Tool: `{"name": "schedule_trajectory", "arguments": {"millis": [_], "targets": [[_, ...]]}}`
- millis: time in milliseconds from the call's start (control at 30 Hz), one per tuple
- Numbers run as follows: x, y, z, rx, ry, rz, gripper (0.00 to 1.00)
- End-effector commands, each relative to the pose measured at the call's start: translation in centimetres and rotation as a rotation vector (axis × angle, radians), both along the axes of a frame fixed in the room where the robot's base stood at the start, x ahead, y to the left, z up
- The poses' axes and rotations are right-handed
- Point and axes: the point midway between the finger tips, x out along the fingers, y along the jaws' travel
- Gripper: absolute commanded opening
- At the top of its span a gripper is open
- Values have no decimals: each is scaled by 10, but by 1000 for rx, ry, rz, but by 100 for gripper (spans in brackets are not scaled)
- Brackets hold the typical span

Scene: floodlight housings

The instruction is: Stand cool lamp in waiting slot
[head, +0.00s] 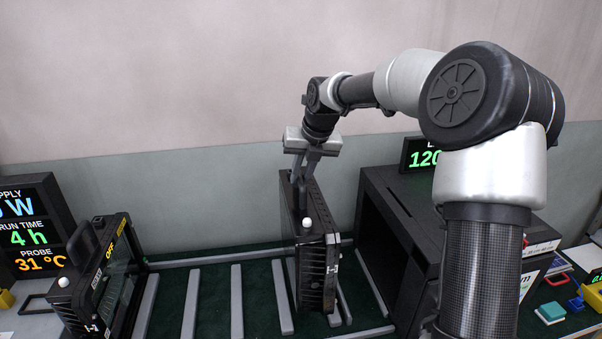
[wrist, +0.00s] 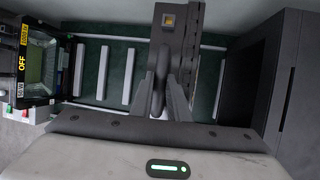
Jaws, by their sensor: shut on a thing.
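My gripper (head: 302,170) is shut on the top handle of a black floodlight housing (head: 316,250), the lamp, and holds it upright. The lamp has a finned body, a white knob and a white label. It is over the right part of a green rack bed with grey slot bars (head: 236,300). Its lower end is close to the bars; I cannot tell whether it touches them. In the wrist view the lamp (wrist: 178,40) is seen from above, between my fingers. A second black lamp (head: 98,280), marked OFF, stands at the left.
A dark open-fronted box (head: 395,235) stands close right of the held lamp, with a green-digit display (head: 422,156) behind. Several slots left of the held lamp are empty.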

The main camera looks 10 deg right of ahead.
Motion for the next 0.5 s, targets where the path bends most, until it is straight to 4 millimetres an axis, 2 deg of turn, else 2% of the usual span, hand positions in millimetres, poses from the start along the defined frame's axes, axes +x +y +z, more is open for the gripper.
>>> {"name": "schedule_trajectory", "arguments": {"millis": [500], "targets": [[3, 1, -28, 1, -15, -1, 0]]}}
